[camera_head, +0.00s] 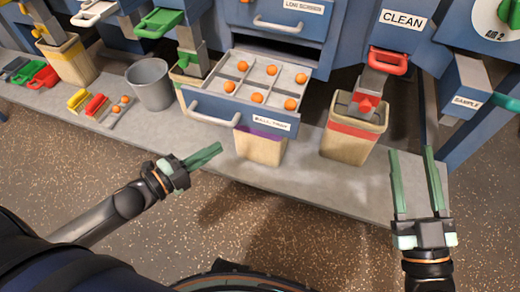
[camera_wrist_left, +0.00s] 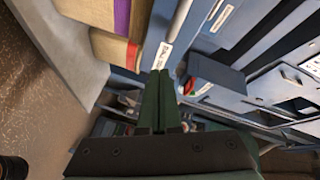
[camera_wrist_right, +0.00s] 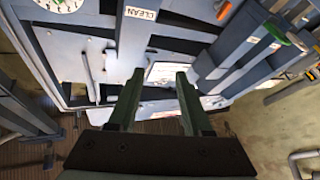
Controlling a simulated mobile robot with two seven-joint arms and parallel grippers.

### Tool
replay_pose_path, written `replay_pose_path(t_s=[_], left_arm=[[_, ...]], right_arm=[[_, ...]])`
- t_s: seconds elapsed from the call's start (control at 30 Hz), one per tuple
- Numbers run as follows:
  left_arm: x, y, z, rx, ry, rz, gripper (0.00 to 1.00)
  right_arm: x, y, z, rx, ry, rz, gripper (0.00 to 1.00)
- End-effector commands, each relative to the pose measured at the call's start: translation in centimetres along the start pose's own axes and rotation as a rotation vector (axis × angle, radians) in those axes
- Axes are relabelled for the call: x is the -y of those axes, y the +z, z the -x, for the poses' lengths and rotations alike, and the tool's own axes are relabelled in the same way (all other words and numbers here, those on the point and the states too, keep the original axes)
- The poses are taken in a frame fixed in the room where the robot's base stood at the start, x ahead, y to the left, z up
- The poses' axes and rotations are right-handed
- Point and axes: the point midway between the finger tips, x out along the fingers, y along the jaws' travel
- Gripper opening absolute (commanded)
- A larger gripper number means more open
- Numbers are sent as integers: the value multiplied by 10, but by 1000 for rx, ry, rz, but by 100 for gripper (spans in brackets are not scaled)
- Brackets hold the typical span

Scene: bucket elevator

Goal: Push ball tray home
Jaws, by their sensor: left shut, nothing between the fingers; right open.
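The ball tray (camera_head: 225,107) is a blue-fronted drawer labelled "BALL TRAY", with a white handle on its front. It sticks out from the blue cabinet and holds several orange balls in a white divided grid. Its label also shows in the left wrist view (camera_wrist_left: 162,56). My left gripper (camera_head: 218,150) is shut and empty, in front of the tray and nearer to me, apart from it. In the left wrist view its fingers (camera_wrist_left: 157,78) are together. My right gripper (camera_head: 410,152) is open and empty, well to the right of the tray, with its fingers pointing at the cabinet.
A tan bucket with a purple band (camera_head: 260,146) stands below the tray. A tan bucket with a red band (camera_head: 352,138) stands to its right, under the "CLEAN" sign (camera_head: 402,19). A grey bin (camera_head: 150,84) is at left. The grey ledge (camera_head: 290,178) is clear in front.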

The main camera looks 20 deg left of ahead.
Motion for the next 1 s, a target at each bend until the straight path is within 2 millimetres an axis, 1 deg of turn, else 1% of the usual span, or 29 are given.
replay_pose_path(t_s=[0.03, 0.1, 0.2, 0.3, 0.4, 0.57, 1.0], left_arm=[[-15, 7, -4, -61, -2, -96, 0], [-16, 5, -5, -137, -7, -208, 0], [-18, 0, -5, -224, -13, -333, 0], [-18, -3, -4, -280, -16, -410, 0], [-18, -6, -4, -307, -18, -445, 0], [-16, -10, -12, -312, -20, -451, 0], [-18, -25, -63, -310, -23, -447, 0]], right_arm=[[6, 0, 8, -88, -6, 24, 50], [9, -19, 13, -196, -13, 52, 50], [14, -41, 22, -314, -21, 83, 50], [16, -56, 28, -390, -27, 102, 50], [17, -64, 31, -425, -30, 112, 50], [18, -65, 32, -431, -31, 110, 50], [21, -54, 35, -424, -35, 91, 50]])
